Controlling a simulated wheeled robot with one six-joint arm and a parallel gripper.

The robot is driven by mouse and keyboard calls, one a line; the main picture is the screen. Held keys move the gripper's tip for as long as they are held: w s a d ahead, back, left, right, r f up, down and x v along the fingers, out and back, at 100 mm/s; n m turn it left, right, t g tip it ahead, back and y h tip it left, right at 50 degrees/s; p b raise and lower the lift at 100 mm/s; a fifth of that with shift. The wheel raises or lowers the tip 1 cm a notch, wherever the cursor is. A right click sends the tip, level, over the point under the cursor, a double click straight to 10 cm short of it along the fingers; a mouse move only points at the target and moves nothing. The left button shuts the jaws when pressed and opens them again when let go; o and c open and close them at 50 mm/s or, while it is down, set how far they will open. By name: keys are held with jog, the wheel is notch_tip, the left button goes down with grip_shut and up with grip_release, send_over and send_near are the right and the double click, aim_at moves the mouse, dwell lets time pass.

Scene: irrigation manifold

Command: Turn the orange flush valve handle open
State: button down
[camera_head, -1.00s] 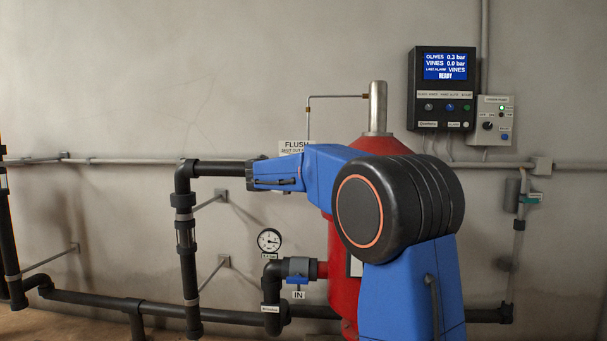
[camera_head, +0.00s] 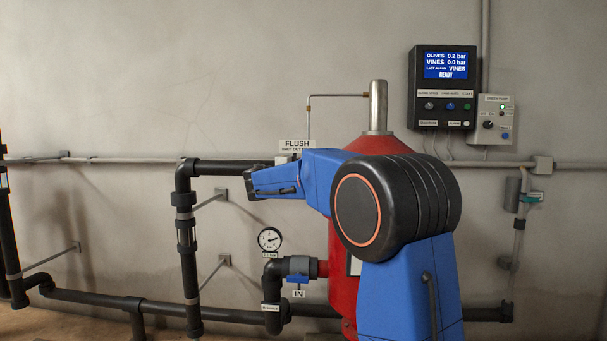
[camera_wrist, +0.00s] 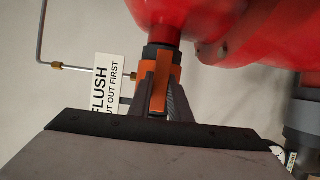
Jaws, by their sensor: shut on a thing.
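The orange flush valve handle (camera_wrist: 159,92) shows in the wrist view, in front of a dark fitting with an orange band below the red tank (camera_wrist: 220,22). My gripper (camera_wrist: 162,88) is shut on the handle, with one grey finger on each side of it. The handle looks roughly in line with the fitting, but its exact angle I cannot tell. The FLUSH sign (camera_wrist: 103,85) is just left of it. In the head view my blue arm hides the valve and gripper; the FLUSH sign (camera_head: 296,146) shows above the arm.
The red tank (camera_head: 343,265) stands behind my arm. A dark pipe (camera_head: 232,167) runs left of the valve. A gauge (camera_head: 270,239) and blue-handled inlet valve (camera_head: 299,278) sit below. The control panel (camera_head: 443,88) reads OLIVES 0.2 bar, VINES 0.0 bar, READY.

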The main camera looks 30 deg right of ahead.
jog(key=c, duration=1.7)
grip_release()
jog(key=shift+o, duration=0.2)
jog(key=v, duration=1.7)
jog(key=shift+s+a+f, duration=0.15)
jog(key=shift+a, duration=0.05)
jog(key=s+d+f+m+g+y, duration=0.2)
jog(key=s+d+f+y, duration=0.1)
jog(key=s+f, duration=0.65)
jog(key=s+d+f+m+g+y, duration=0.1)
jog(key=s+d+f+g+y, duration=0.15)
jog(key=s+f, duration=0.75)
jog(key=s+a+f+m+y, duration=0.2)
jog(key=s+a+f+y, duration=0.2)
jog(key=s, duration=0.8)
jog(key=s+a+f+m+y, duration=0.1)
jog(key=s+a+f+y, duration=0.4)
jog(key=s+a+f, duration=0.3)
jog(key=s+f, duration=0.3)
jog(key=s, duration=0.1)
jog(key=shift+a+m, duration=0.3)
jog(key=shift+m, duration=0.1)
